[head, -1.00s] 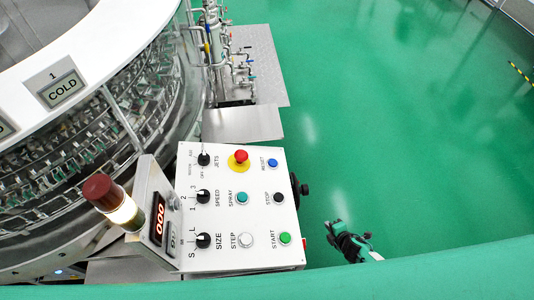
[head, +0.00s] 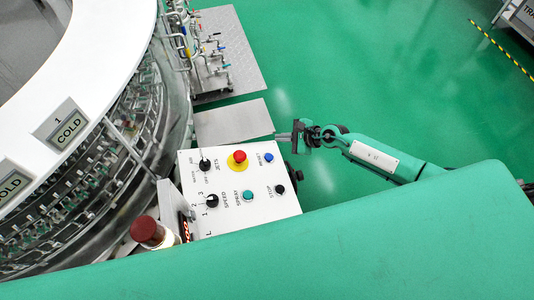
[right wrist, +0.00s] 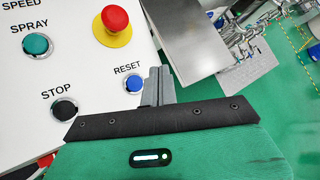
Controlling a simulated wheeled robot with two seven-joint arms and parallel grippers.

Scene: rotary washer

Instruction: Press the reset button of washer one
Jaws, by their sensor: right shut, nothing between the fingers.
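The blue RESET button (head: 268,157) sits at the upper right of the white control panel (head: 222,222), to the right of the red emergency button on its yellow ring. In the right wrist view the blue button (right wrist: 134,84) shows under its RESET label, just left of my gripper's fingers. My right gripper (head: 284,136) is shut and empty, held near the panel's upper right edge with its fingers pointing left. In the right wrist view its grey fingers (right wrist: 157,86) are together, apart from the button in the picture. My left gripper is not in view.
The red emergency button (head: 238,157) is near RESET. The STOP button (head: 280,189) and teal SPRAY button (head: 247,196) are below. The round washer (head: 110,165) with COLD signs stands left, a metal plate (head: 233,121) behind the panel. Green floor at right is open.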

